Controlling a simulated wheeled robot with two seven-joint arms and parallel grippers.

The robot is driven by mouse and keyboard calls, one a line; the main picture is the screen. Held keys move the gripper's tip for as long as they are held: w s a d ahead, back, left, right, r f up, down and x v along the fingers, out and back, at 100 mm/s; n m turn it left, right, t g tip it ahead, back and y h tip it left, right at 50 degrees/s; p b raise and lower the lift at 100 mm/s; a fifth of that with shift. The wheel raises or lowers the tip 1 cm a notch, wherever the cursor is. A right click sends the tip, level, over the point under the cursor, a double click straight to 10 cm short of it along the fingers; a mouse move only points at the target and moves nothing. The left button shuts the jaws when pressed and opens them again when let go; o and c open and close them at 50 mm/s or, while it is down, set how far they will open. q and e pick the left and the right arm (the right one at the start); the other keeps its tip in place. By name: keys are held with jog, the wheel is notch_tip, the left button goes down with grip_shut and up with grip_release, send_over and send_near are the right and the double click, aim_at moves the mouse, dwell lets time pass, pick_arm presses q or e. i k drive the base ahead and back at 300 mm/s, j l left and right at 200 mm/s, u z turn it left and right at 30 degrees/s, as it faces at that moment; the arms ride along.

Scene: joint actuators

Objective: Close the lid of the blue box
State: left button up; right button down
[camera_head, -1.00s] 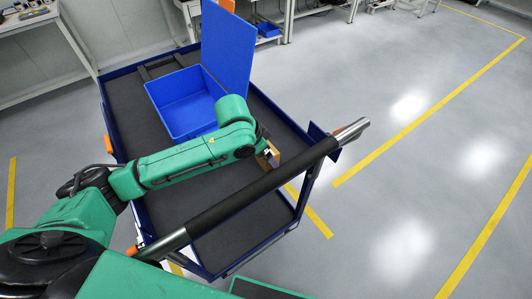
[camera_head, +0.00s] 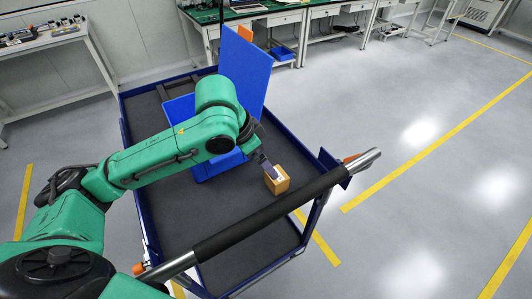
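The blue box (camera_head: 205,168) stands on the cart, mostly hidden behind my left arm. Its blue lid (camera_head: 245,66) is open and stands roughly upright at the box's right side. My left arm reaches across in front of the box and the lower lid. My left gripper (camera_head: 269,166) is a small dark shape to the right of the box, just above a small brown box. Whether it touches that box, and whether its fingers are open, I cannot tell. My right gripper is not in view.
The small brown box (camera_head: 278,182) is on the dark cart (camera_head: 180,228) near its right side. A black and silver handlebar (camera_head: 270,212) crosses the near side. Worktables (camera_head: 300,28) stand behind. The floor to the right is clear.

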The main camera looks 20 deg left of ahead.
aim_at(248, 68)
jog(key=k+j, duration=1.15)
jog(key=j, duration=0.3)
